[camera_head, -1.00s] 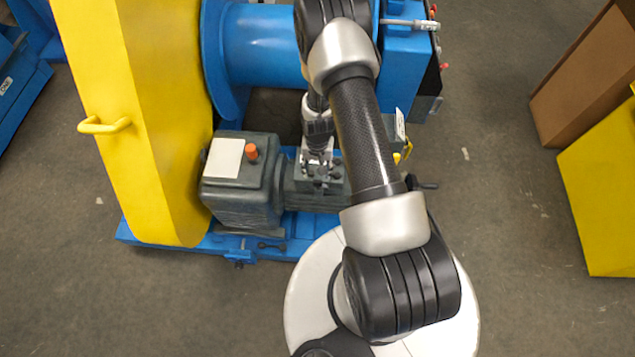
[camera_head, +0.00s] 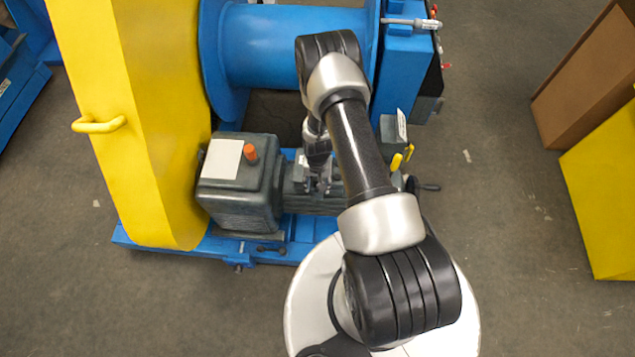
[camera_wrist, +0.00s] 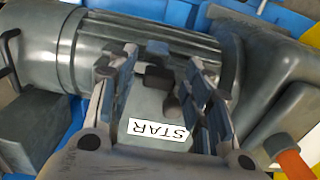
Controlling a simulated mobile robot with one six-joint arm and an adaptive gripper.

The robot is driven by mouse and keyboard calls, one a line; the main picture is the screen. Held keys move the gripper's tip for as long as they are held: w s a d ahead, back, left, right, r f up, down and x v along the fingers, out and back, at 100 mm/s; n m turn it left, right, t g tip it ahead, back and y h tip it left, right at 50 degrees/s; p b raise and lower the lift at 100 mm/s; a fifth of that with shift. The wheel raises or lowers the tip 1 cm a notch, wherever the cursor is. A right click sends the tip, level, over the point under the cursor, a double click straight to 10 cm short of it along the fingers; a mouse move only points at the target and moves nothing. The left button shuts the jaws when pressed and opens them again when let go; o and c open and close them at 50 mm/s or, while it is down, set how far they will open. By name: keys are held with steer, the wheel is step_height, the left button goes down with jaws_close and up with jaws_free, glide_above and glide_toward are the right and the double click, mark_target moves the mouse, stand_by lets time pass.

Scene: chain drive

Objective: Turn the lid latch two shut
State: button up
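In the wrist view, the small grey box lid with a white "STAR" label (camera_wrist: 157,130) lies between the fingers of my gripper (camera_wrist: 162,75). A dark latch-like piece (camera_wrist: 158,78) stands at the lid's far edge, between the two open fingers. Another dark rounded piece (camera_wrist: 173,106) is nearer the right finger. I cannot tell which of them is latch two, or whether a finger touches either. In the head view, my gripper (camera_head: 319,184) is over the grey motor, and my arm hides most of the lid.
A dark gearbox (camera_head: 238,190) with an orange plug (camera_head: 250,152) stands left of my gripper. A yellow guard (camera_head: 165,110) rises beyond it. A blue drum (camera_head: 262,45) lies behind. The floor to the right is open up to the boxes (camera_head: 595,80).

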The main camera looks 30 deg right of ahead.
steer(key=c, duration=0.9)
steer(key=shift+n, duration=0.3)
steer(key=n+b, duration=0.1)
steer(key=n, duration=0.2)
steer(key=shift+s+n, duration=0.1)
steer(key=shift+n, duration=0.2)
steer(key=n+b, duration=0.1)
steer(key=n, duration=0.3)
steer(key=shift+s+d+n+b, duration=0.1)
steer(key=shift+n+b, duration=0.2)
steer(key=shift+b, duration=0.05)
steer(key=n+b, duration=0.1)
steer(key=n, duration=0.3)
steer(key=shift+d+n, duration=0.15)
steer(key=shift+n, duration=0.15)
steer(key=shift+d+n+b, duration=0.1)
steer(key=shift+n+b, duration=0.2)
steer(key=shift+n, duration=1.9)
